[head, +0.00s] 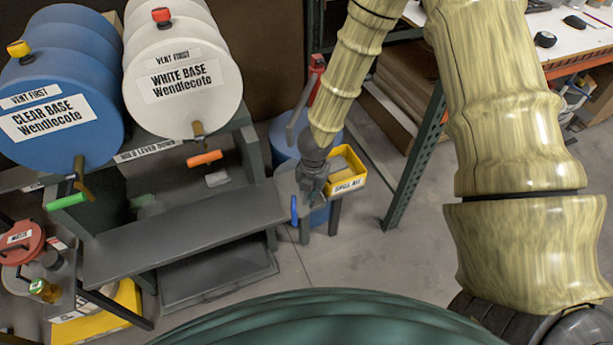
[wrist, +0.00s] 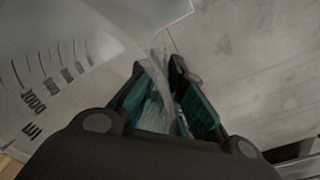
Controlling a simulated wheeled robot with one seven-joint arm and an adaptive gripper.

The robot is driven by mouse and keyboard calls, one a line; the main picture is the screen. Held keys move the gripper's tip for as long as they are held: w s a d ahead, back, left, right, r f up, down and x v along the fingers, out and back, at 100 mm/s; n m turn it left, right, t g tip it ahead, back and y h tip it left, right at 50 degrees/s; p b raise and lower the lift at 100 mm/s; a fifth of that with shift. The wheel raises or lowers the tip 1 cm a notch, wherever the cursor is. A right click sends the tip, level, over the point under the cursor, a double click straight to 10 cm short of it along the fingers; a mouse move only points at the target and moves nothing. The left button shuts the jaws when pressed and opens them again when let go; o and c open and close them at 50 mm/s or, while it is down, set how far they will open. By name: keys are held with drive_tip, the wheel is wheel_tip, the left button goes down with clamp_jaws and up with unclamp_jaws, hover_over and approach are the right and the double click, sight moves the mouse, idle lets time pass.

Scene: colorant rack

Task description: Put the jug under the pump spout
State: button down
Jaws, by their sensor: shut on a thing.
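The jug (wrist: 60,45) is pale and translucent, with dark volume marks, and fills the upper left of the wrist view. My gripper (wrist: 175,80) has its teal fingers closed on a clear part of the jug, which looks like its handle. In the head view my gripper (head: 311,188) points down beside a small grey stand and a yellow bin. I cannot make out the jug clearly there. A red-topped pump (head: 316,68) stands on a blue drum (head: 282,140), partly behind my arm. Its spout cannot be told clearly.
Blue (head: 62,105) and white (head: 180,85) barrels lie on a rack at the left, above a grey shelf (head: 190,230). The yellow bin (head: 348,170) is close right of my gripper. A green shelving post (head: 415,160) stands further right. The floor in front is clear.

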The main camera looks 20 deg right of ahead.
drive_tip(key=shift+w+d+f+p, duration=0.35)
drive_tip(key=shift+w+f+p, duration=0.35)
drive_tip(key=shift+w, duration=0.65)
drive_tip(key=shift+w+d+f+p, duration=0.4)
drive_tip(key=shift+w+f+p, duration=0.3)
drive_tip(key=shift+w, duration=0.7)
drive_tip(key=shift+w+d+f+p, duration=0.35)
drive_tip(key=shift+w+f+p, duration=0.35)
drive_tip(key=shift+w, duration=0.65)
drive_tip(key=shift+f, duration=0.1)
drive_tip(key=c, duration=1.5)
unclamp_jaws()
drive_tip(key=shift+c, duration=0.2)
wheel_tip(320, 180, up, 12)
drive_tip(key=b, duration=0.2)
drive_tip(key=shift+s+d, duration=0.2)
